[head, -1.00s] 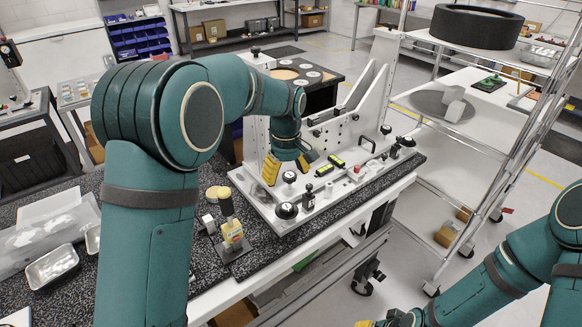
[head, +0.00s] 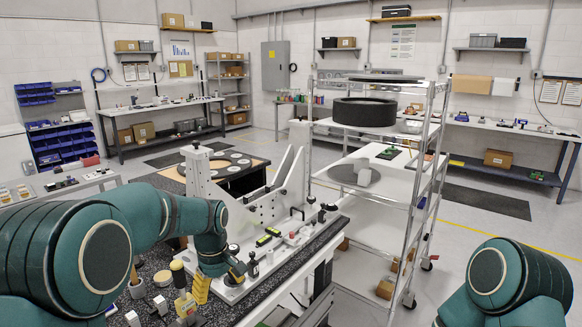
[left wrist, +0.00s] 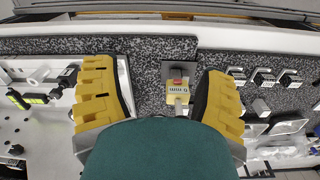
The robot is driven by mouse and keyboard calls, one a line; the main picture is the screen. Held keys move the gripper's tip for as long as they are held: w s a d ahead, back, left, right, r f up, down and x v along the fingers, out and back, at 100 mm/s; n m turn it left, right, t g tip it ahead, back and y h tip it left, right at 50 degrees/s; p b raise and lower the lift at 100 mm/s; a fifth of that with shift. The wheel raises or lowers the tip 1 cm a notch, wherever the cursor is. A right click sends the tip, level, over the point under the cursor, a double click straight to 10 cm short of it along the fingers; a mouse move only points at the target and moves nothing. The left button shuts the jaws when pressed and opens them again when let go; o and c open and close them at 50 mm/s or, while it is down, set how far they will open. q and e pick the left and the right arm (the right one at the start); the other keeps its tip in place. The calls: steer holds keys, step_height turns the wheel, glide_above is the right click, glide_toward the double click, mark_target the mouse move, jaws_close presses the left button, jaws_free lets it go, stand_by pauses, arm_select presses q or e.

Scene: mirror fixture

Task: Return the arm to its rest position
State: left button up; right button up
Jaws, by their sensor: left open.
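My left gripper (head: 220,280) is open, with its yellow fingers hanging by the near end of the white mirror fixture (head: 290,228). In the left wrist view its two fingers (left wrist: 160,95) stand wide apart with nothing held between them. A small yellow block on a dark base (head: 185,304) stands on the speckled bench just left of the gripper. It also shows in the left wrist view (left wrist: 178,92), between the fingers in the picture and beyond them. My right arm enters at the lower right of the head view; its gripper is outside the picture.
Small black knobs and clamps sit on the fixture plate. Open floor (head: 480,222) lies right of the cart.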

arm_select(q)
step_height(320, 180, down, 14)
steer(key=s+d+m+h, duration=0.1)
steer(key=s+m, duration=0.1)
steer(key=s, duration=0.1)
steer(key=s+d+f+m+t+h+b, duration=0.1)
steer(key=s+d+f+m, duration=0.1)
steer(key=s+f, duration=0.6)
steer(key=s+d+f+m+h+b, duration=0.1)
steer(key=s+d+f+m+b, duration=0.1)
steer(key=s+f, duration=0.6)
steer(key=s+d+m, duration=0.1)
steer(key=s, duration=0.2)
steer(key=shift+s+d+t+h, duration=0.15)
steer(key=shift+s+t+h, duration=0.1)
steer(key=shift+t+h, duration=0.15)
arm_select(e)
step_height(320, 180, down, 4)
steer(key=shift+a+r, duration=0.15)
